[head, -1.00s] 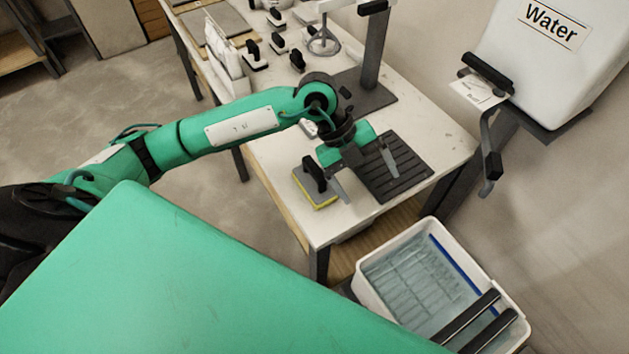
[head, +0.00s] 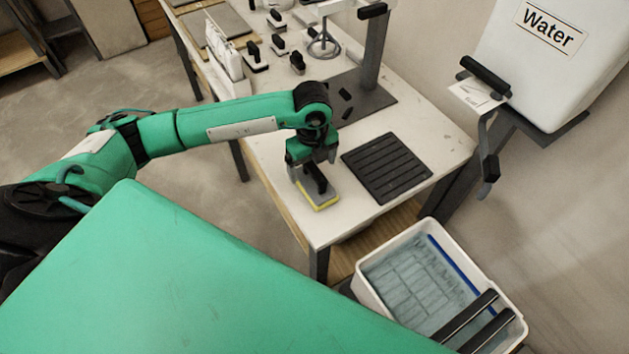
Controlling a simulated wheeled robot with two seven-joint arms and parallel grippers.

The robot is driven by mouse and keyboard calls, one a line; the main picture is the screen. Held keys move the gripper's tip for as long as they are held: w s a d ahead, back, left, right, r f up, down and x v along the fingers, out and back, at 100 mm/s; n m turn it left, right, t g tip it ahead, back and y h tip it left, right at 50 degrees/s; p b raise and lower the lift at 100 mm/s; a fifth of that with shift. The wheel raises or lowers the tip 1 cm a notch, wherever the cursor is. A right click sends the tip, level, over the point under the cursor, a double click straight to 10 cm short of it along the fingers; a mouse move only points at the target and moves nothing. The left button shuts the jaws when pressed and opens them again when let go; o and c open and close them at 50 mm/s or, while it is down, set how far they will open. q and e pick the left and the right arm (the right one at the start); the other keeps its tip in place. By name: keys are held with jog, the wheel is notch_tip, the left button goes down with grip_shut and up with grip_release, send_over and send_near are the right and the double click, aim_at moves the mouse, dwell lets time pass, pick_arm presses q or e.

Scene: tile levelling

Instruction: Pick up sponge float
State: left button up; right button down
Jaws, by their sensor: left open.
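The sponge float (head: 320,200) lies on the white table near its front left edge. It has a yellow sponge base and a black handle (head: 317,178) on top. My left gripper (head: 313,172) points down over the float, with its open fingers close about the black handle. Whether the fingers touch the handle cannot be told. My right gripper is not in view.
A black ribbed mat (head: 387,167) lies on the table (head: 430,125) right of the float. A white water-filled tub (head: 365,290) stands below the table's front. A white water tank (head: 530,70) is at right. Several black-handled tools stand farther back.

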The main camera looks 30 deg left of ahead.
pick_arm(q)
jog(key=f, duration=0.1)
jog(key=f+p, duration=0.1)
jog(key=f, duration=0.2)
jog(key=shift+d+f+p, duration=0.25)
jog(key=shift+f+p, duration=0.1)
jog(key=shift+f, duration=0.5)
jog(key=c, duration=1.1)
jog(key=shift+c, duration=0.6)
jog(key=shift+w, duration=0.1)
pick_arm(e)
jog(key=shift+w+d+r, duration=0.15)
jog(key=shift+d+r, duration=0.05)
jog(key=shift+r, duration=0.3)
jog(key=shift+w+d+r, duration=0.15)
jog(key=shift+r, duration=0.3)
pick_arm(q)
jog(key=shift+r, duration=0.15)
